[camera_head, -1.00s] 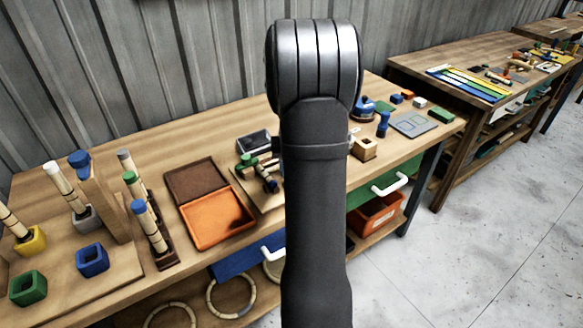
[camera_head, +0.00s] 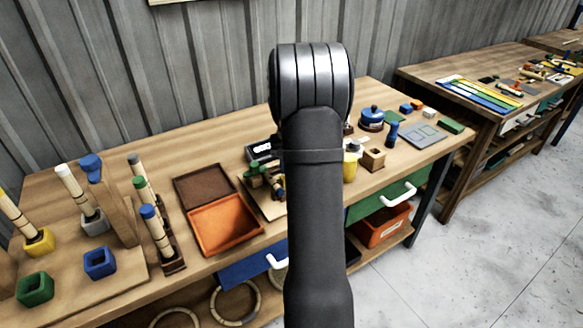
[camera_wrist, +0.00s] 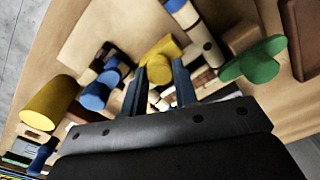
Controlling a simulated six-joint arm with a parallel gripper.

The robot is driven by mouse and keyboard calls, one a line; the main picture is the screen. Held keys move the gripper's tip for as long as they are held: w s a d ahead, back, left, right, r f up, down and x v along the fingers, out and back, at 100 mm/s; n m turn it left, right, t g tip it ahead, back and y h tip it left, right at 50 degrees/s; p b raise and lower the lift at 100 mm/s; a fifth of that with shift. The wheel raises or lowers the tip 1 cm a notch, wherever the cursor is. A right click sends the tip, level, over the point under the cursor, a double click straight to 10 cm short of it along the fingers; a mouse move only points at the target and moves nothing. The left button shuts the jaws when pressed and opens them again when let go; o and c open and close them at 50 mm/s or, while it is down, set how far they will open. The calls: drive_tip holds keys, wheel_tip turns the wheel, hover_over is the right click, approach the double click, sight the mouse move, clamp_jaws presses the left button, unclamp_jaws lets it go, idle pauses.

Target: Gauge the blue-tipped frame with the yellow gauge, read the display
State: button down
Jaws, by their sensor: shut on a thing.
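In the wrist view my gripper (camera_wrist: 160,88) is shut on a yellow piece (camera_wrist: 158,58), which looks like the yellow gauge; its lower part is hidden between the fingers. A blue-tipped piece (camera_wrist: 95,96) lies close left of the fingers, among dark and wooden parts. I cannot tell whether the gauge touches it. In the head view my arm hides the gripper and most of the work spot. A small dark display box (camera_head: 261,148) with a pale readout shows left of my arm; its figures are too small to read.
A green-tipped piece (camera_wrist: 252,64) is right of the fingers. A yellow cylinder (camera_wrist: 50,102) stands at the left, also in the head view (camera_head: 351,166), beside a wooden block (camera_head: 374,159). An orange tray (camera_head: 224,224) and a rack of tipped rods (camera_head: 158,235) stand left.

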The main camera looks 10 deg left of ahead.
drive_tip(key=c, duration=1.1)
unclamp_jaws()
drive_tip(key=shift+r, duration=0.1)
wheel_tip(320, 180, up, 17)
drive_tip(key=shift+r, duration=0.15)
wheel_tip(320, 180, down, 18)
drive_tip(key=shift+r, duration=0.2)
